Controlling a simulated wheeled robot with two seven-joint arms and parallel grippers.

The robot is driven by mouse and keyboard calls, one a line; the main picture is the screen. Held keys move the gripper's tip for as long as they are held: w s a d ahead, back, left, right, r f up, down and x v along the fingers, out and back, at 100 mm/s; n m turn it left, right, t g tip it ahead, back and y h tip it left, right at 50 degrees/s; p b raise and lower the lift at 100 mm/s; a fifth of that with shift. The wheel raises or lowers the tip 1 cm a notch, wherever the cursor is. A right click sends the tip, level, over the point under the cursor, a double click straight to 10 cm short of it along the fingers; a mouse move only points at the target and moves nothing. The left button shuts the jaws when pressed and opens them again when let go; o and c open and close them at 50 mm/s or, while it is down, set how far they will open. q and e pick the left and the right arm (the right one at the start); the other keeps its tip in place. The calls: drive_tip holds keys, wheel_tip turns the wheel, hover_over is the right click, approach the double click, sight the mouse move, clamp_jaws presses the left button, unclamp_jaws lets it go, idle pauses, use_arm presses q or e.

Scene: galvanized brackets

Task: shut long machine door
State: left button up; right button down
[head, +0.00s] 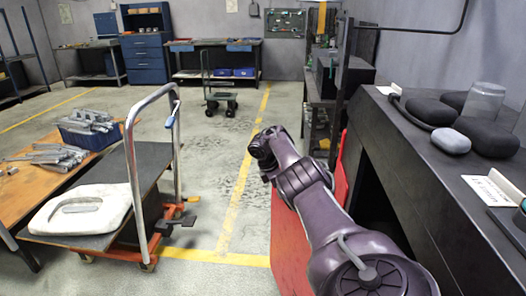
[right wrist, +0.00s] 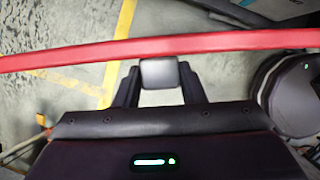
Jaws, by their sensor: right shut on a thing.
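The long machine door is a red panel (head: 288,245) standing out from the dark machine (head: 415,190) at the right, so it is open; its lower part and far edge are partly hidden by my right arm. In the right wrist view the door's red edge (right wrist: 70,56) runs across the picture. My right gripper (right wrist: 160,88) has its two dark fingers on either side of a grey block-like handle (right wrist: 160,72) by that edge and is shut on it. In the head view the right fingers are hidden. My left gripper is not in view.
A flat cart (head: 100,150) with a tall handle carries a white moulded part (head: 80,210). A wooden table (head: 45,170) with metal brackets stands at the left. The machine top holds dark rounded things (head: 430,110) and a clear cup (head: 484,102). The floor between cart and door is clear.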

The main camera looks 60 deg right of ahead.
use_arm(q)
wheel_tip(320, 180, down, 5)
drive_tip(key=b, duration=0.4)
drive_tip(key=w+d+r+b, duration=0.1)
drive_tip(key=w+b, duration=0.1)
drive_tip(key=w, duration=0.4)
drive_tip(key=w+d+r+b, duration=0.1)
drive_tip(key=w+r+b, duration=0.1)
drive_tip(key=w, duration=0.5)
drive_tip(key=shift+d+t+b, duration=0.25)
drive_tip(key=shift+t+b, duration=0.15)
drive_tip(key=shift+b, duration=0.3)
use_arm(e)
drive_tip(key=s+d+m, duration=0.1)
drive_tip(key=s+d, duration=0.7)
drive_tip(key=d, duration=0.1)
drive_tip(key=shift+s+d+m+y, duration=0.2)
drive_tip(key=shift+m+y, duration=0.1)
drive_tip(key=shift+m, duration=0.1)
drive_tip(key=c, duration=0.9)
unclamp_jaws()
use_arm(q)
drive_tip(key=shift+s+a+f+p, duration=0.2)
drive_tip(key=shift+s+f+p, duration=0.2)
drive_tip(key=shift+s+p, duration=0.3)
use_arm(e)
drive_tip(key=v, duration=0.8)
drive_tip(key=shift+w+f, duration=0.1)
drive_tip(key=shift+w, duration=0.1)
